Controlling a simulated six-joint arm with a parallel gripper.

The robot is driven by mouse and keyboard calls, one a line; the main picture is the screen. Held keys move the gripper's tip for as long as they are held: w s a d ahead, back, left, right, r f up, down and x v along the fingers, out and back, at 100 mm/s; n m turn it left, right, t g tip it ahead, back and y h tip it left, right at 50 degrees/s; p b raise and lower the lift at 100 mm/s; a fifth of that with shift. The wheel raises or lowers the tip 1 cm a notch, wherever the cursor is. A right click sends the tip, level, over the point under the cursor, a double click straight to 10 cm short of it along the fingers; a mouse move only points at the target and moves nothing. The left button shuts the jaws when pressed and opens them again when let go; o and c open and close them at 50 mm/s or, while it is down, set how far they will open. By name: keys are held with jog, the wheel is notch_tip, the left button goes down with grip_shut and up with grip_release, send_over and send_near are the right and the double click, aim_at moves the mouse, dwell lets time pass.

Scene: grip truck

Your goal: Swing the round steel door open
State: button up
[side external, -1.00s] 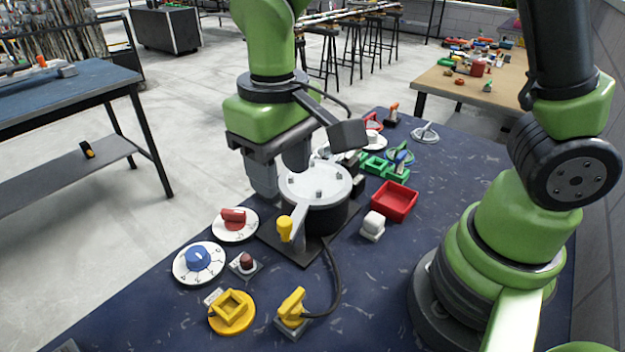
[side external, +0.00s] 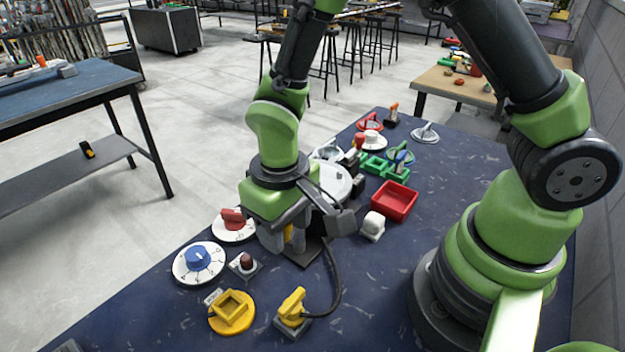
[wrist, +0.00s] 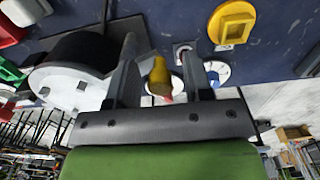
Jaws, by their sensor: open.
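The round steel door (side external: 335,183) lies as a pale disc on top of a dark drum, partly hidden behind my gripper. In the wrist view the door (wrist: 70,88) is at the left. Its yellow handle knob (wrist: 158,78) sits between my two fingers in the wrist view, with a gap on each side. A little of the knob (side external: 288,231) also shows in the side view. My gripper (side external: 284,245) is open and points down around the knob. The arm that joins the knob to the door is mostly hidden by my gripper.
A blue dial (side external: 198,258), a red knob (side external: 233,218) and a dark red button (side external: 246,261) are left of my gripper. A yellow square-topped piece (side external: 231,308) and a yellow plug (side external: 292,306) with a black cable are in front. A red tray (side external: 394,201) and white block (side external: 373,225) stand right.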

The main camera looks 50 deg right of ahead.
jog(key=c, duration=0.6)
jog(key=shift+o, duration=0.2)
